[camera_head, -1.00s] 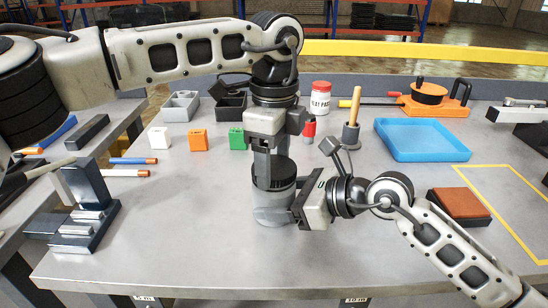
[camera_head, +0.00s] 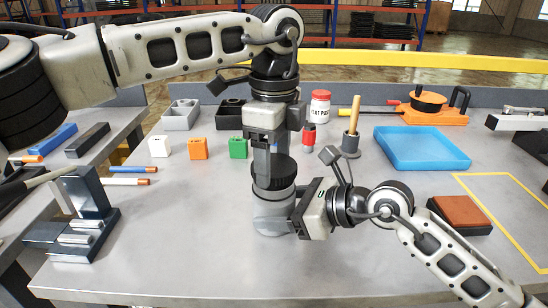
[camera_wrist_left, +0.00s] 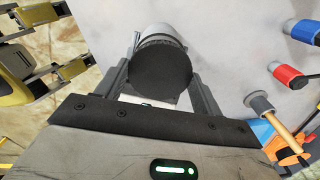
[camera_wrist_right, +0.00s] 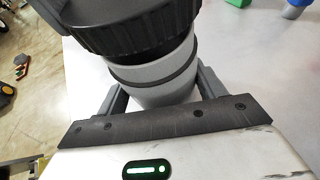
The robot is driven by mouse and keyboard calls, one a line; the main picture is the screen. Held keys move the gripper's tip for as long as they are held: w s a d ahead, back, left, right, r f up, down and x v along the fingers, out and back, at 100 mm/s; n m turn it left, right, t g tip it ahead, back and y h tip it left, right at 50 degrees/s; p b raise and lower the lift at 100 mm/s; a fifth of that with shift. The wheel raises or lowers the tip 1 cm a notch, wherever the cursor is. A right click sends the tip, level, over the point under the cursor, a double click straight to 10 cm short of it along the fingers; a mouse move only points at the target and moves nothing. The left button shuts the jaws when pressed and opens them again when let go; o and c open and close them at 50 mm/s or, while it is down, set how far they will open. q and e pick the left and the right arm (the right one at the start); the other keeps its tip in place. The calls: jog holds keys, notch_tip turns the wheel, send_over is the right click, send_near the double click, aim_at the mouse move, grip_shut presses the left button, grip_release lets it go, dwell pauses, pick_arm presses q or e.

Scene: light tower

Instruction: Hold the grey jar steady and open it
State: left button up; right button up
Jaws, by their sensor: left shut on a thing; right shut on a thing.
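The grey jar (camera_head: 271,220) stands upright near the front middle of the table. Its black ridged lid (camera_head: 270,170) sits above the body, with a darker band between them; I cannot tell whether the lid is fully clear. My left gripper (camera_head: 272,160) points down from above and is shut on the lid, which also shows in the left wrist view (camera_wrist_left: 160,66). My right gripper (camera_head: 296,212) comes from the right and is shut on the grey body. In the right wrist view the body (camera_wrist_right: 155,82) is between the fingers, under the lid (camera_wrist_right: 128,28).
White (camera_head: 159,147), orange (camera_head: 198,149) and green (camera_head: 238,147) blocks stand behind left. A dark metal fixture (camera_head: 85,215) stands left. The front table is clear.

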aim_at(274, 165)
pick_arm(q)
jog(key=shift+r, duration=0.1)
jog(key=shift+r, duration=1.9)
pick_arm(e)
jog(key=o, duration=1.9)
jog(key=shift+o, duration=0.2)
